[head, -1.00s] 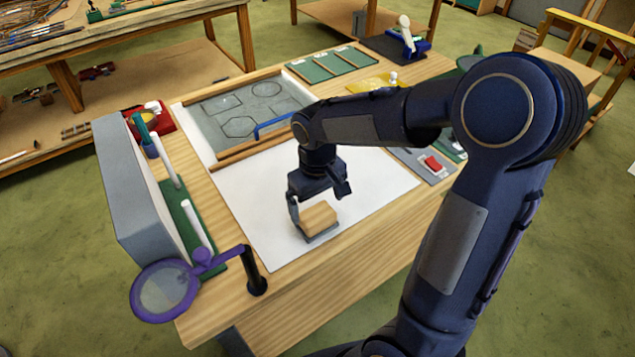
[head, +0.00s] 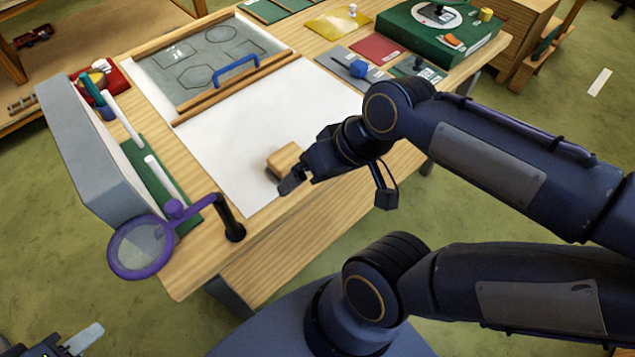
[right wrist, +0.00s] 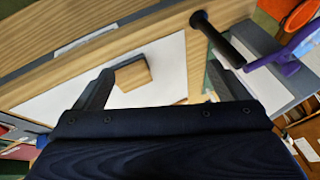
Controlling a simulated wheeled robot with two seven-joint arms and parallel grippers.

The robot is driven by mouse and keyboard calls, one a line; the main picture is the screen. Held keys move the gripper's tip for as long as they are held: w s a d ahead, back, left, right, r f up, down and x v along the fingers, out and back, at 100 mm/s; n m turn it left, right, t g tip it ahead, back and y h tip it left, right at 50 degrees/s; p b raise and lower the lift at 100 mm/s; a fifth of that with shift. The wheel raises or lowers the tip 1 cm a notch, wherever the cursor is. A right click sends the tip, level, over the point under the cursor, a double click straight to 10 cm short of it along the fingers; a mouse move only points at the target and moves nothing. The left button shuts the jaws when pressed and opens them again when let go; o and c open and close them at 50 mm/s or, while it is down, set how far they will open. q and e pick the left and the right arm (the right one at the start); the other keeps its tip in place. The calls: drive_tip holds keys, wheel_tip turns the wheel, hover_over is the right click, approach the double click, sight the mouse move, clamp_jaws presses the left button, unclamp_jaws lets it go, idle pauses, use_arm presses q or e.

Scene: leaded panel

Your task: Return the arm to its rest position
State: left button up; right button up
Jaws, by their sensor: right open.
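My right arm reaches in from the right in the head view. Its gripper (head: 298,179) is at the near right edge of the white sheet (head: 250,125), beside a tan wooden block (head: 284,158). In the right wrist view the gripper (right wrist: 165,85) has its fingers spread wide with nothing held. The block (right wrist: 132,75) lies near the left finger there; I cannot tell whether they touch. My left gripper (head: 75,342) shows only partly at the bottom left corner, clear of the bench, and its opening is unclear.
A purple magnifier (head: 142,247) on a black post (head: 230,220) stands at the bench's near left corner. A grey box (head: 85,150) lines the left edge. A grey patterned panel (head: 205,62) with a blue handle (head: 236,73) lies behind the sheet. Green floor is open in front.

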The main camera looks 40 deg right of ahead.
drive_tip(key=shift+s+a+f+m+t, duration=0.15)
drive_tip(key=shift+s+a+f+t, duration=0.15)
drive_tip(key=shift+s, duration=0.2)
drive_tip(key=shift+s+a+f+m+t, duration=0.15)
drive_tip(key=shift+s+a+f+t, duration=0.1)
drive_tip(key=shift+s, duration=0.2)
idle(0.6)
